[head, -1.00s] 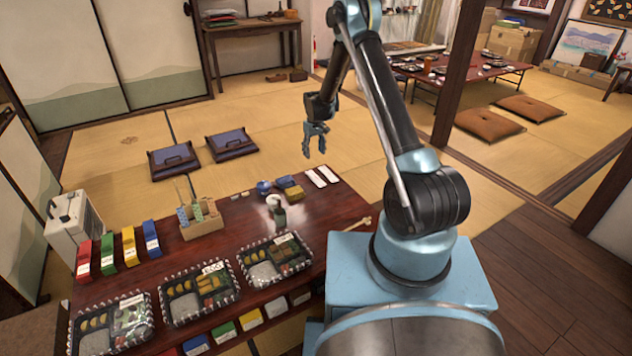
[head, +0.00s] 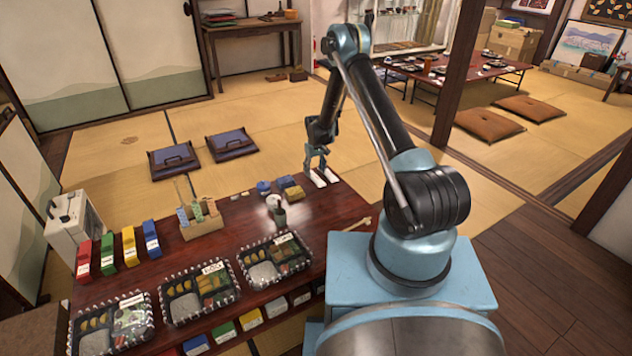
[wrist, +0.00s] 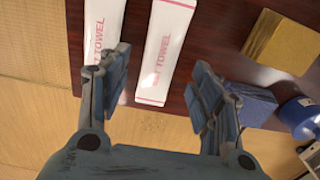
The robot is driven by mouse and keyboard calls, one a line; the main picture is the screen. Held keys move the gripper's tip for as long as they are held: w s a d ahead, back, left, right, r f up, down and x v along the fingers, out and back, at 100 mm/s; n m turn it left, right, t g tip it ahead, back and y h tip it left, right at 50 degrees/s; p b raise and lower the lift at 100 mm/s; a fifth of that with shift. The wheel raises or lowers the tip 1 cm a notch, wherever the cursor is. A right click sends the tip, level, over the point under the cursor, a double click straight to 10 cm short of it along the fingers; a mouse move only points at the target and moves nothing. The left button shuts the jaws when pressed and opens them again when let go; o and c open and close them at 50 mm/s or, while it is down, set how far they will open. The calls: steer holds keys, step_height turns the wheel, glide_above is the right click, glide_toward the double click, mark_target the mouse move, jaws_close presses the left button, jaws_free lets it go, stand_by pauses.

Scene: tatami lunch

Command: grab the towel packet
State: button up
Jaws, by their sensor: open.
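Two white towel packets with pink lettering lie side by side near the table's far edge. In the wrist view one packet (wrist: 166,50) lies between and ahead of my open fingers, and the other packet (wrist: 103,32) is to its left, partly behind the left finger. In the head view the packets (head: 318,180) show just under my gripper (head: 315,160), which partly covers them. My gripper also shows in the wrist view (wrist: 155,95); it is open, pointing down, with nothing between its fingers. I cannot tell the exact height above the packets.
A yellow box (wrist: 280,42) and a blue box (wrist: 250,105) lie right of the packets in the wrist view, with a blue round item (wrist: 300,115) beyond. Lunch trays (head: 275,258) and a chopstick holder (head: 202,226) stand on the dark table (head: 335,215).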

mark_target(315, 176)
step_height(315, 176, down, 3)
steer(key=shift+d+f, duration=0.1)
steer(key=shift+f, duration=0.1)
steer(key=c, duration=1)
steer(key=shift+o, duration=0.2)
steer(key=shift+r, duration=0.1)
